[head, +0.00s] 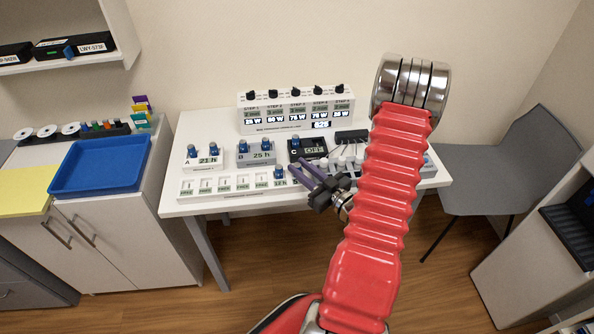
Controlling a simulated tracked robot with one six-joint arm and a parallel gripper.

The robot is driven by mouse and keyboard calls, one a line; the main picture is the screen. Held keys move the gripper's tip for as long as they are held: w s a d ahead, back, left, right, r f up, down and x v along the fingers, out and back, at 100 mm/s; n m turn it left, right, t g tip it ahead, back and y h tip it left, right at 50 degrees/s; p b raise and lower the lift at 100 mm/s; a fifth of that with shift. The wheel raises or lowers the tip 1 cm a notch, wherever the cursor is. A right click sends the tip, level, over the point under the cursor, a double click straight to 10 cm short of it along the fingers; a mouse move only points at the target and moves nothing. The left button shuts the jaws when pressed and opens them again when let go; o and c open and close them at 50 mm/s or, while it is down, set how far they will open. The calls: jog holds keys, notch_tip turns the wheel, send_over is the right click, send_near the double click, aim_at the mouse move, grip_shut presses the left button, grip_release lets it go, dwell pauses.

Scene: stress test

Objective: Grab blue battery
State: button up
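Several small blue cylinders that look like batteries stand on the white table. One blue cylinder (279,172) sits at the right part of the long white slotted tray (188,188). Two stand on block A (203,163), two on block B (243,158), and another blue piece (295,142) is on black block C (314,146). My gripper (297,165) has two purple fingers pointing up-left, a little apart, with nothing visible between them. Its tips are just right of the tray's blue cylinder. I cannot tell their exact height above the table.
A white panel with knobs and displays (296,111) stands at the table's back. My red arm hides the table's right part. A blue tray (100,164) and small coloured cylinders (96,126) lie on the left cabinet. A grey chair (515,165) stands right.

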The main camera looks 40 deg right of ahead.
aim_at(295, 164)
jog(key=shift+w, duration=2.75)
jog(key=shift+c, duration=0.2)
grip_shut()
